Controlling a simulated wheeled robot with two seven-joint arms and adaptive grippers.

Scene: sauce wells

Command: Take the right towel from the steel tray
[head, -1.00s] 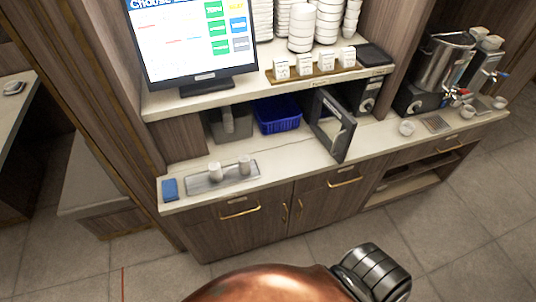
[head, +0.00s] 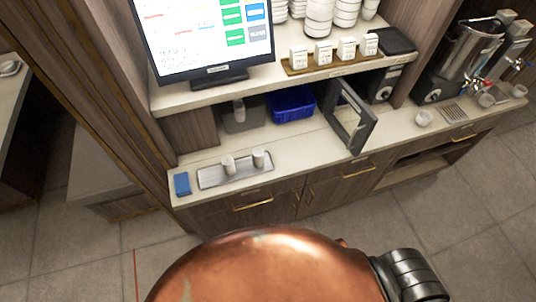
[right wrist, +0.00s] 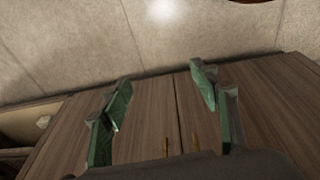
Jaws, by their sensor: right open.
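The steel tray (head: 245,173) lies on the counter at centre left in the head view. Two small white rolled towels stand upright on it, apart from each other: the right towel (head: 258,158) and the left towel (head: 228,166). My right gripper (right wrist: 160,82) shows in the right wrist view with its green-padded fingers wide apart and nothing between them. Wooden cabinet fronts and floor lie beyond the fingers; neither towel nor tray is in that view. No gripper shows in the head view, and my left gripper is not seen.
A blue block (head: 182,184) lies left of the tray. Behind are a grey container (head: 243,118), a blue basket (head: 292,104) and an open dark-framed door (head: 350,118) jutting over the counter. A monitor (head: 205,40) stands on the shelf above. The counter front (head: 300,163) is fairly clear.

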